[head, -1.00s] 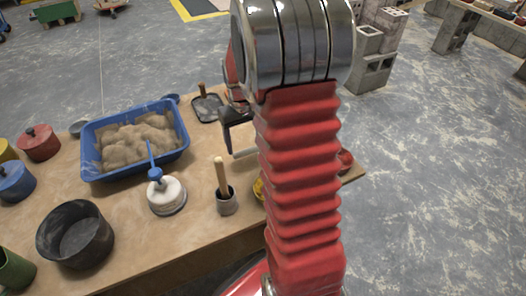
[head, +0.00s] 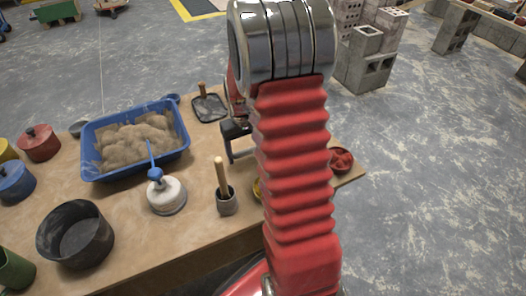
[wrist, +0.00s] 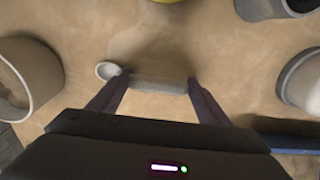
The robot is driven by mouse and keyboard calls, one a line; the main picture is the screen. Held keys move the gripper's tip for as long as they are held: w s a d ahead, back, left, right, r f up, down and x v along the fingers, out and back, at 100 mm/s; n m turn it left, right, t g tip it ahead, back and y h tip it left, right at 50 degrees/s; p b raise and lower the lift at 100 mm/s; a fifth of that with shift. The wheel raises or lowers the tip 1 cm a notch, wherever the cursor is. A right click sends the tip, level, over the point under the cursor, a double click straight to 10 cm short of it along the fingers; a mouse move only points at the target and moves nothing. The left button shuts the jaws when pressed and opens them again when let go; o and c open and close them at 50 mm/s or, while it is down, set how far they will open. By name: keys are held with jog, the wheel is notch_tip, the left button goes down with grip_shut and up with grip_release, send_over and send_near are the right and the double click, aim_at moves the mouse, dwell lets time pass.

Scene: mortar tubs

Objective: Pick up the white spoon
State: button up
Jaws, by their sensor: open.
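The white spoon shows in the wrist view as a small pale oval bowl (wrist: 108,70) on the tan tabletop, just outside the tip of the left finger. A pale bar-like piece (wrist: 158,84) lies between the two fingers; I cannot tell whether it belongs to the spoon. My gripper (wrist: 158,77) is open, its fingers on either side of that piece. In the head view my gripper (head: 241,157) is low over the table, partly behind my arm, and the spoon cannot be made out there.
A blue tub (head: 88,158) of sand, a white pot (head: 166,197), a grey cup (head: 227,202) with a wooden handle and a black tub (head: 75,240) stand to the left. A red bowl (head: 341,160) is near the table's right corner. Round containers flank my gripper in the wrist view.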

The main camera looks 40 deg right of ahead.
dwell(0.3)
jog(key=c, duration=1.4)
